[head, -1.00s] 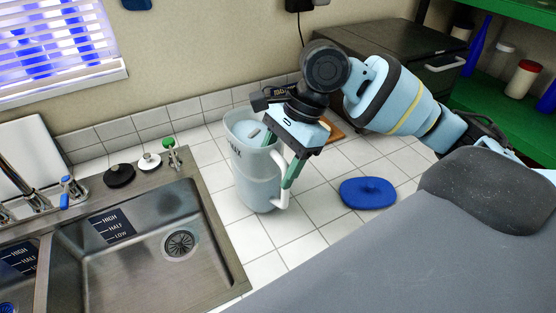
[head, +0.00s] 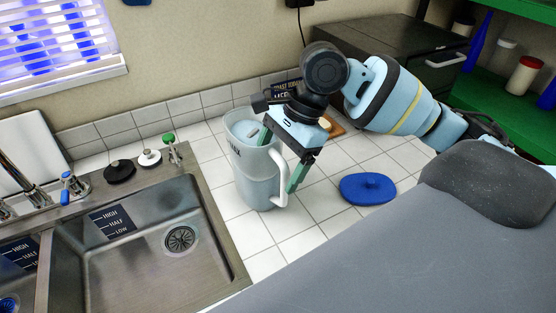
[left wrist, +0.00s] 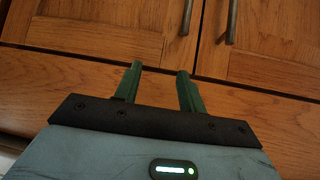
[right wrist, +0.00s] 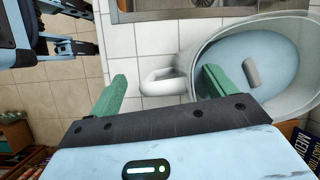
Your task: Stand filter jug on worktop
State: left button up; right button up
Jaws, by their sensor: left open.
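The filter jug (head: 255,185), translucent white with a white handle (head: 279,178), stands upright on the white tiled worktop (head: 330,228), right of the sink. My right gripper (head: 279,164) is open at the jug's handle, one finger on each side. In the right wrist view the handle (right wrist: 160,82) lies between the spread fingers (right wrist: 165,80), with a gap visible; one finger is at the jug's rim (right wrist: 196,55). My left gripper (left wrist: 158,78) is open and empty in the left wrist view, in front of wooden cupboard fronts (left wrist: 100,30).
The metal sink (head: 150,265) lies left of the jug, with taps behind it. A blue round lid-like object (head: 367,188) lies on the tiles to the right. Tiles in front of the jug are clear.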

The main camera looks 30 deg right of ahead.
jog(key=v, duration=0.8)
jog(key=shift+a+f, duration=0.1)
dwell(0.8)
